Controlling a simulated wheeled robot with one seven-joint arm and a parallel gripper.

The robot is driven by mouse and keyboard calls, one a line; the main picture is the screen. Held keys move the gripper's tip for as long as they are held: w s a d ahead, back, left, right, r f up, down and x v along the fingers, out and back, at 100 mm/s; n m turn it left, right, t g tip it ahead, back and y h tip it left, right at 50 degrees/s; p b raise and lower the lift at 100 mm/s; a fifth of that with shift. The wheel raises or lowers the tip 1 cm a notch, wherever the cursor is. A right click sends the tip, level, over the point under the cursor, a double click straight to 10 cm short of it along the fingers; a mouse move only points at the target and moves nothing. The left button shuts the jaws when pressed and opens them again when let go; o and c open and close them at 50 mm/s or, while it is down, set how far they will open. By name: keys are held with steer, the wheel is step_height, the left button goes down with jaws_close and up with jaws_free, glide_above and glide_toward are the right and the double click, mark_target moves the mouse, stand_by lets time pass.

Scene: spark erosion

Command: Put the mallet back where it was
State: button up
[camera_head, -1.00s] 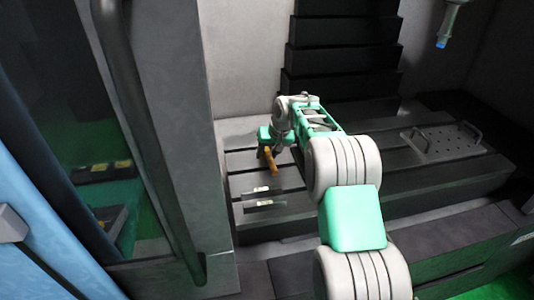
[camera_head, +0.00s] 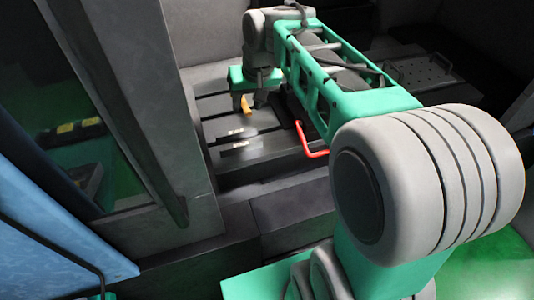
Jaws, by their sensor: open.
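The mallet shows only as a short orange-yellow handle part (camera_head: 246,105) in the head view, at the left of the dark slotted machine table. Its head is not visible; my gripper or arm covers that area. My gripper (camera_head: 249,100) points down over it, with its green body above and its dark fingers on either side of the orange part in the picture. The fingers are apart. I cannot tell whether they touch the mallet.
Two dark bars with pale labels (camera_head: 235,133) lie in front of my gripper. A red bent handle (camera_head: 311,148) stands to the right, close to my arm. A perforated plate (camera_head: 418,70) lies at the far right. A grey door post (camera_head: 125,110) bounds the left.

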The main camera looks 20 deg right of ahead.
steer(key=s+f, duration=0.3)
steer(key=s, duration=0.5)
steer(key=s+f+h, duration=0.1)
steer(key=s+f, duration=0.3)
steer(key=s, duration=0.5)
steer(key=shift+d+f, duration=0.15)
